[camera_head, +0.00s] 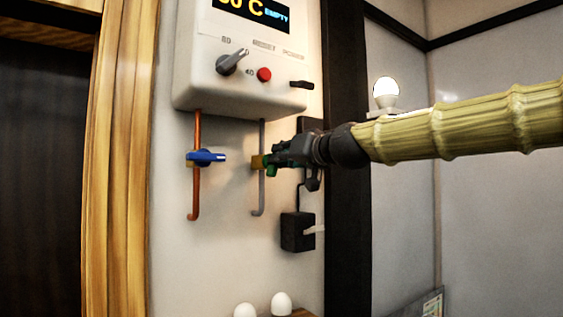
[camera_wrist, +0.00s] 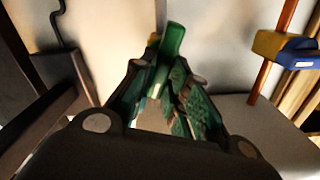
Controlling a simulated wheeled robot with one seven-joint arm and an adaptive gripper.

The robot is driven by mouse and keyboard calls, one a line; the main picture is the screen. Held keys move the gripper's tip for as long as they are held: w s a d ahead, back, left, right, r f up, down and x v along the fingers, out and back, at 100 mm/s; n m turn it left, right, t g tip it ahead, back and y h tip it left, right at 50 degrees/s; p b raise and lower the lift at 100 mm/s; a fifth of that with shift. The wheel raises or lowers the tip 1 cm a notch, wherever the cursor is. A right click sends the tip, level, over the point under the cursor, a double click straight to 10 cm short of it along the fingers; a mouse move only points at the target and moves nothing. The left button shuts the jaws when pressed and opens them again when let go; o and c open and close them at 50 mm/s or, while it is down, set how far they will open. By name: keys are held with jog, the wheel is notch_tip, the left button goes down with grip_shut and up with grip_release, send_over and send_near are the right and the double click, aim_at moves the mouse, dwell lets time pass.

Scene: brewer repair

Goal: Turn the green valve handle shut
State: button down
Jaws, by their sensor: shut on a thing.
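The green valve handle (camera_head: 271,171) is in front of a brass valve body (camera_head: 257,162) on a thin grey pipe (camera_head: 262,196) below the white brewer. My gripper (camera_head: 274,161) reaches in from the right and is shut on the handle. In the wrist view, the green handle (camera_wrist: 173,40) shows between the two fingertips of my gripper (camera_wrist: 163,78), its free end standing out past them. The fingers hide much of the valve, and the handle's exact angle to the pipe is hard to tell.
A copper pipe (camera_head: 196,190) with a blue valve handle (camera_head: 206,157) is to the left. The brewer (camera_head: 245,70) with its knob and red button hangs above. A black socket box (camera_head: 297,231) with a cord is at lower right. Two white egg-like objects (camera_head: 281,303) stand below.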

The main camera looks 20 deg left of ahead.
jog(key=shift+w+d+f+m+b, duration=0.1)
jog(key=shift+f+m+b, duration=0.2)
jog(key=shift+m, duration=2)
jog(key=shift+w+d+f+m+b, duration=0.15)
jog(key=shift+m+b, duration=0.3)
jog(key=shift+m, duration=1.85)
jog(key=shift+w+f+m+b, duration=0.1)
jog(key=shift+m+b, duration=0.25)
jog(key=shift+m, duration=1.95)
jog(key=c, duration=1.4)
grip_release()
